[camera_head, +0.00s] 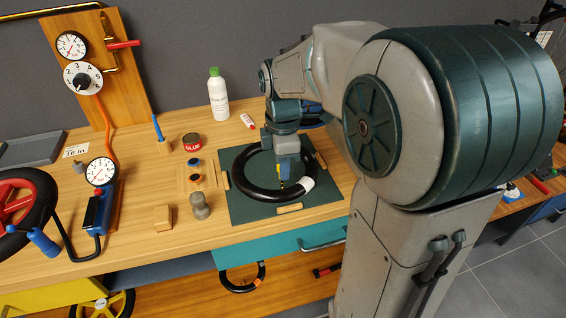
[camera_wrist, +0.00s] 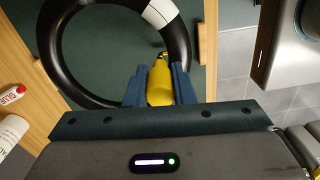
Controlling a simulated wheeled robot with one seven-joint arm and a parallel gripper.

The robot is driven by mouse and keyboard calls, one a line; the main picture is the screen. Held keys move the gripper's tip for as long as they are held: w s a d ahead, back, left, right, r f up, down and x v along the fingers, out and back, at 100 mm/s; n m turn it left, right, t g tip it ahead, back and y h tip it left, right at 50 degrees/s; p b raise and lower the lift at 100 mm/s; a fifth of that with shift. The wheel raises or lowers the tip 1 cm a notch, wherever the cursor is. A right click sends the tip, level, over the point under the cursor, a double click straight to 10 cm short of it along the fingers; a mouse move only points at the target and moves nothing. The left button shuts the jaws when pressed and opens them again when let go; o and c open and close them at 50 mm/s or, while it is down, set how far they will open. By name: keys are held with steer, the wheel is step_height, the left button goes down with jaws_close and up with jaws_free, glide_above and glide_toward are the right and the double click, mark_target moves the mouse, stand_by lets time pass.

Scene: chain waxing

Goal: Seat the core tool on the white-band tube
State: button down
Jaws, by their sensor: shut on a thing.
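The white-band tube (camera_head: 243,184) is a black ring lying flat on a dark green mat (camera_head: 240,211). Its white band (camera_head: 307,184) is at the ring's right front in the head view and at the top in the wrist view (camera_wrist: 160,13). My gripper (camera_head: 284,166) points down over the ring's front right part, left of the band. Its blue fingers (camera_wrist: 165,80) are shut on the yellow core tool (camera_wrist: 160,88). The tool's tip shows in front of the tube's inner edge in the wrist view. I cannot tell whether it touches the tube. A valve is not clearly visible.
Wooden blocks (camera_head: 289,208) edge the mat.

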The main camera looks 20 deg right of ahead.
steer(key=shift+f, duration=0.1)
steer(key=c, duration=1.1)
jaws_free()
steer(key=shift+c, duration=0.2)
step_height(320, 180, up, 14)
steer(key=shift+p, duration=0.35)
steer(key=shift+f, duration=0.1)
steer(key=s+f+m+t, duration=0.2)
steer(key=s+f+m, duration=1.1)
steer(key=m, duration=0.4)
steer(key=shift+s+a+t, duration=0.15)
steer(key=shift+s+t, duration=0.2)
steer(key=shift+t, duration=0.05)
